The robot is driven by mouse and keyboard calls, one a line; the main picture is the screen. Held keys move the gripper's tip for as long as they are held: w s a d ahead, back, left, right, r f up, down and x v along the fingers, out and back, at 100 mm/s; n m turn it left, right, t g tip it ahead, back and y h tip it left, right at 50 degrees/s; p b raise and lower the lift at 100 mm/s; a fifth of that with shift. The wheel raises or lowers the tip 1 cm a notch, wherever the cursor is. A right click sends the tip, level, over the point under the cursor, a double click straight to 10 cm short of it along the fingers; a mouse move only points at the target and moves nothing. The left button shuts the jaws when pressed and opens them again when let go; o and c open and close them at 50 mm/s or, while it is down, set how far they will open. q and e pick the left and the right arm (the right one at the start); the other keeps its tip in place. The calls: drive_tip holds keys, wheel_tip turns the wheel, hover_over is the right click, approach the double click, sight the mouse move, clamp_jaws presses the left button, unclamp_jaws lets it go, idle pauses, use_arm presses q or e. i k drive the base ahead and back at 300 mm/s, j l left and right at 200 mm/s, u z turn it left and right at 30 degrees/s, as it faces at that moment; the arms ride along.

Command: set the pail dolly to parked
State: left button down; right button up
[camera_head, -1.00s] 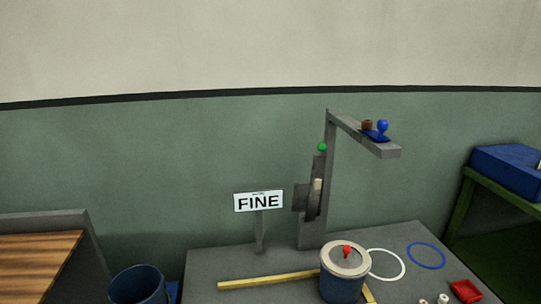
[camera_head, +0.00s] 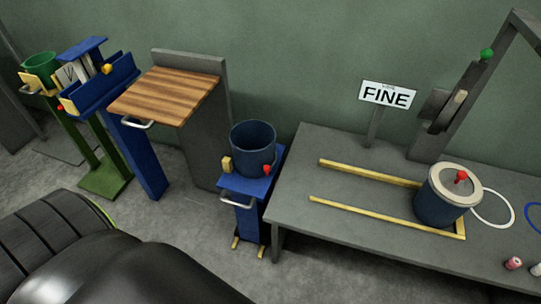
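A small blue stand (camera_head: 246,190), which looks like the pail dolly, is in the middle of the head view, left of the grey table. A dark blue open pail (camera_head: 253,150) sits on its top. A yellow block (camera_head: 227,165) is at the stand's left and a red knob (camera_head: 267,170) at its front right. A pale bar handle (camera_head: 238,204) is on its front, and yellow pieces (camera_head: 236,243) show at its foot on the floor. I cannot tell its setting. Neither of my grippers is in view.
The grey table (camera_head: 330,225) at right holds yellow rails (camera_head: 360,211), a lidded pail (camera_head: 446,200) and a FINE sign (camera_head: 388,94). A wood-topped grey stand (camera_head: 170,94), a blue stand (camera_head: 140,150) and a green stand (camera_head: 105,180) are left.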

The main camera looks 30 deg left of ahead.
sight(251, 197)
drive_tip(key=u, duration=1.3)
